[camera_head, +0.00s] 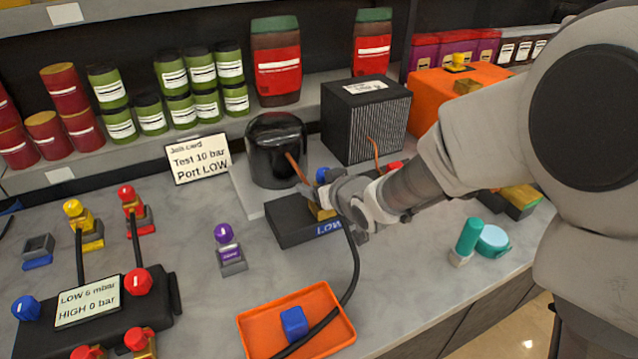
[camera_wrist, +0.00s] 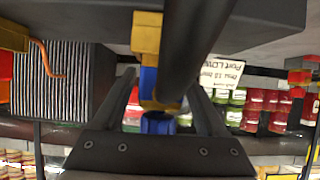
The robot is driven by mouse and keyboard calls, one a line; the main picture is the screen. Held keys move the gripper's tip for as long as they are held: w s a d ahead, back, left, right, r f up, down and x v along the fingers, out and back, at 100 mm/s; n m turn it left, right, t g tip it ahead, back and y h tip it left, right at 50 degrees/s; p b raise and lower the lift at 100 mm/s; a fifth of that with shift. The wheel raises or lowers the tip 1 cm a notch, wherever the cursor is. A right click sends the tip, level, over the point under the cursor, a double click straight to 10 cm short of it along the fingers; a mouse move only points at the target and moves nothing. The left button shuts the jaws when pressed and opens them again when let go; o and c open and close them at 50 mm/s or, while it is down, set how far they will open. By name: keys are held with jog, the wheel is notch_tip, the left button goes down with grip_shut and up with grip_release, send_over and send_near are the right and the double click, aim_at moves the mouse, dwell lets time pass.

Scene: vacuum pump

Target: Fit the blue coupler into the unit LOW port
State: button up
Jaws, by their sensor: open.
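The unit is a dark block marked LOW (camera_head: 292,225) on the counter in front of the black pump. A yellow fitting (camera_head: 322,213) shows at its top, beside my gripper (camera_head: 318,200). In the wrist view my gripper (camera_wrist: 162,78) is open, with a finger on each side of a blue coupler part (camera_wrist: 148,82). The blue part lines up against a yellow fitting (camera_wrist: 147,35) at the dark unit. A black hose crosses in front of it, so I cannot tell how deeply it is seated. A blue ring (camera_wrist: 157,123) shows lower between the fingers.
An orange tray (camera_head: 258,345) holds a blue block (camera_head: 293,322); the black hose (camera_head: 354,265) passes over it. A purple-topped connector (camera_head: 228,250) stands left. A gauge box (camera_head: 165,305), black pump (camera_head: 268,150) and grilled box (camera_head: 365,115) surround the unit. Teal parts (camera_head: 468,236) lie right.

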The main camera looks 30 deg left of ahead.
jog(key=shift+r, duration=0.25)
jog(key=p+v, duration=0.3)
jog(key=v, duration=0.9)
jog(key=w+d+r+m+t+h, duration=0.1)
jog(key=d+r+m+h, duration=0.15)
jog(key=d, duration=0.75)
jog(key=w+d+r+m+t+h, duration=0.1)
jog(key=d+r+m+h, duration=0.2)
jog(key=d, duration=0.6)
jog(key=s+d+r+m+g+h, duration=0.1)
jog(key=s+d+m+g+h, duration=0.3)
jog(key=s+d, duration=0.8)
jog(key=s, duration=0.3)
jog(key=shift+s+d+r+m, duration=0.3)
jog(key=shift+s+m, duration=0.05)
